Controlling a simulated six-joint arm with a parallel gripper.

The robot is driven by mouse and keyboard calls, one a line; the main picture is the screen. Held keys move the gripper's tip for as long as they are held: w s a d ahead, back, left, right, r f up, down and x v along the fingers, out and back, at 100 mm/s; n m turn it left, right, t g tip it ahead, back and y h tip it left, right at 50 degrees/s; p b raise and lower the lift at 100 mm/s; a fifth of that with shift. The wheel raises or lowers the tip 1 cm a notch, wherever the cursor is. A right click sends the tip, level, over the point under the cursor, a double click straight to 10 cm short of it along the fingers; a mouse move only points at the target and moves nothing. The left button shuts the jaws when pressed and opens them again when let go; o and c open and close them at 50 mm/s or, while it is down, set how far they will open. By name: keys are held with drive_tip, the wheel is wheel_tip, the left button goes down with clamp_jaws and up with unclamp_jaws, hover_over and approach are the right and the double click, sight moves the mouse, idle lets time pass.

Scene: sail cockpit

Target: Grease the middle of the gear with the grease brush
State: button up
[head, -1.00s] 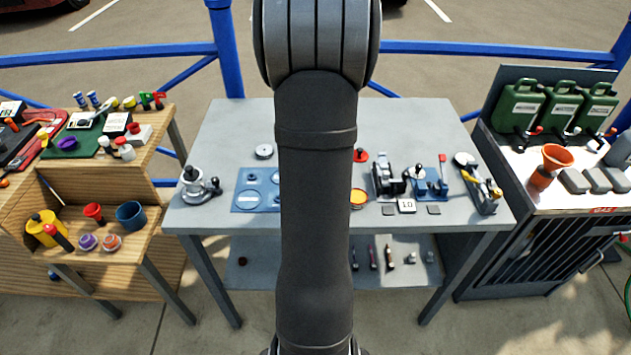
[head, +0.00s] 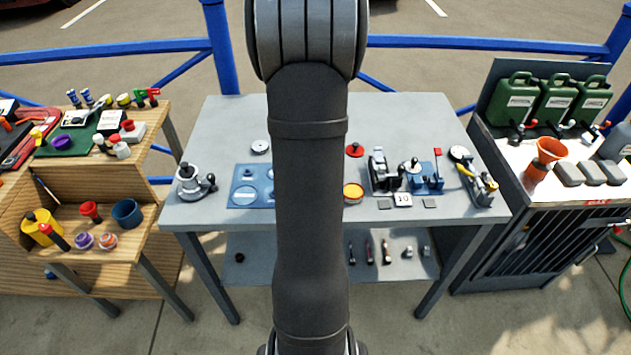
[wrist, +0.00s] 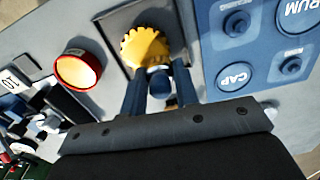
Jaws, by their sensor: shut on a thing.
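A yellow toothed gear (wrist: 146,46) lies on a dark square plate (wrist: 118,22) in the wrist view; my arm hides it in the head view. My gripper (wrist: 160,78) reaches in from below, its two dark blue fingers at the gear's near edge. It is shut on a small dark blue piece (wrist: 160,88), apparently the grease brush's handle. The brush's tip is not clear, and I cannot tell whether it touches the gear. A round red-rimmed tin with orange-yellow contents (wrist: 78,70), seemingly grease, stands left of the gear. It also shows in the head view (head: 353,193).
A blue board with round marked spots (wrist: 235,55) lies right of the gear. In the head view, several devices (head: 405,172) crowd the grey table's (head: 235,125) right side. A metal pot-like device (head: 194,183) stands at its left. The table's back is mostly clear.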

drive_tip(key=shift+w+a, duration=0.2)
drive_tip(key=shift+w, duration=0.15)
drive_tip(key=shift+s+r, duration=0.1)
drive_tip(key=shift+r, duration=4)
drive_tip(key=shift+d, duration=0.1)
